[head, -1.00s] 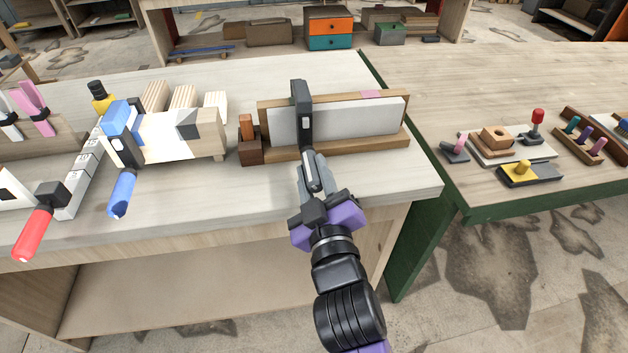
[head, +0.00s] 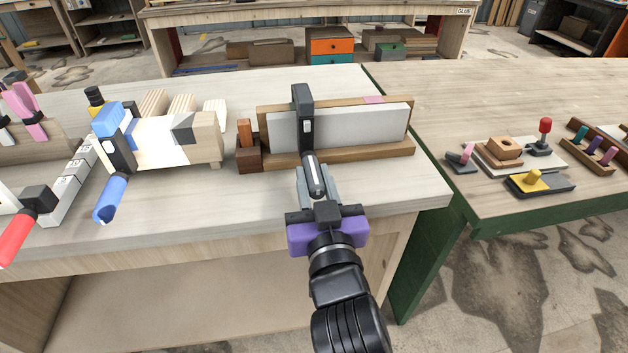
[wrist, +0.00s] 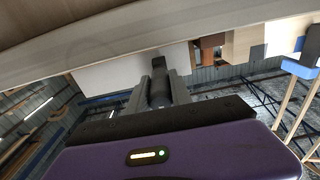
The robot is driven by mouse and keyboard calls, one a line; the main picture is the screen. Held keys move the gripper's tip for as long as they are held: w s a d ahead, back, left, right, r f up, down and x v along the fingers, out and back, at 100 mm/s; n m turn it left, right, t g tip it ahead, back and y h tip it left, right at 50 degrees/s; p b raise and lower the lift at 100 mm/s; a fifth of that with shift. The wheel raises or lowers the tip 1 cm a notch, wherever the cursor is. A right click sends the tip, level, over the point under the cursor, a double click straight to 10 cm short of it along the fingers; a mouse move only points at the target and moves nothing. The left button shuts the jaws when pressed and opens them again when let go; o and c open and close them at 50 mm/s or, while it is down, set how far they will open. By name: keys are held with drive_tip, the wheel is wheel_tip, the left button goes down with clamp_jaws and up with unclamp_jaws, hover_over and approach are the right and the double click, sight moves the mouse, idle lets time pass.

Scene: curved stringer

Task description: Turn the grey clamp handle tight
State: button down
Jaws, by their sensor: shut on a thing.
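The grey clamp (head: 303,112) stands upright over the front of a white panel in a wooden holder (head: 360,158). Its dark grey handle (head: 312,165) sticks out toward me and slightly down. My gripper (head: 316,184) is shut on the handle, one finger on each side, with its purple body level below. In the wrist view the handle (wrist: 160,92) lies between the two grey fingers. The handle's far end and the clamp's contact behind the panel are hidden.
Left of the holder is a blue-handled clamp (head: 112,150) on a light wooden block, and a red-handled one (head: 20,228) further left. Small brown blocks (head: 247,155) sit at the holder's left end. A second table (head: 450,95) with pegs and blocks is on the right.

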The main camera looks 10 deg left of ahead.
drive_tip(key=shift+f, duration=0.1)
idle(0.3)
drive_tip(key=c, duration=1.1)
unclamp_jaws()
drive_tip(key=shift+c, duration=0.2)
drive_tip(key=shift+v, duration=3.9)
drive_tip(key=v, duration=0.6)
drive_tip(key=shift+s+b, duration=0.3)
drive_tip(key=shift+b, duration=0.15)
